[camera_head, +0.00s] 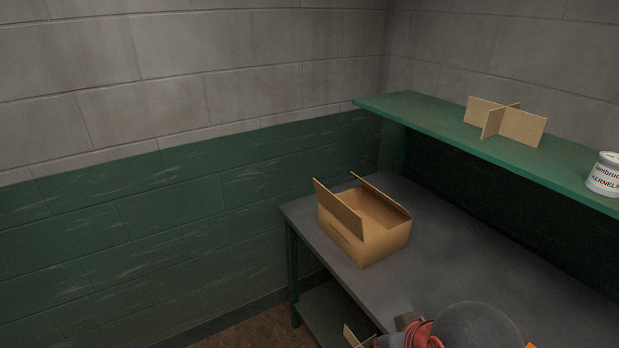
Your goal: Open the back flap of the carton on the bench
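The brown carton (384,246) sits on the grey bench top (470,256), near its far left corner. One long flap (338,209) stands up along the carton's left side. Another narrow-looking flap (383,195) stands up and leans outward along the right side. Between them a tan surface shows; I cannot tell whether it is the inside or folded short flaps. My gripper is not clearly in view, and nothing touches the carton.
A green shelf (425,118) runs above the bench at the right, holding a cardboard divider (515,124) and a white tin (605,175). A block wall (150,230) stands at the left. Bench top right of the carton is clear. Reddish items at the bottom edge are partly cut off.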

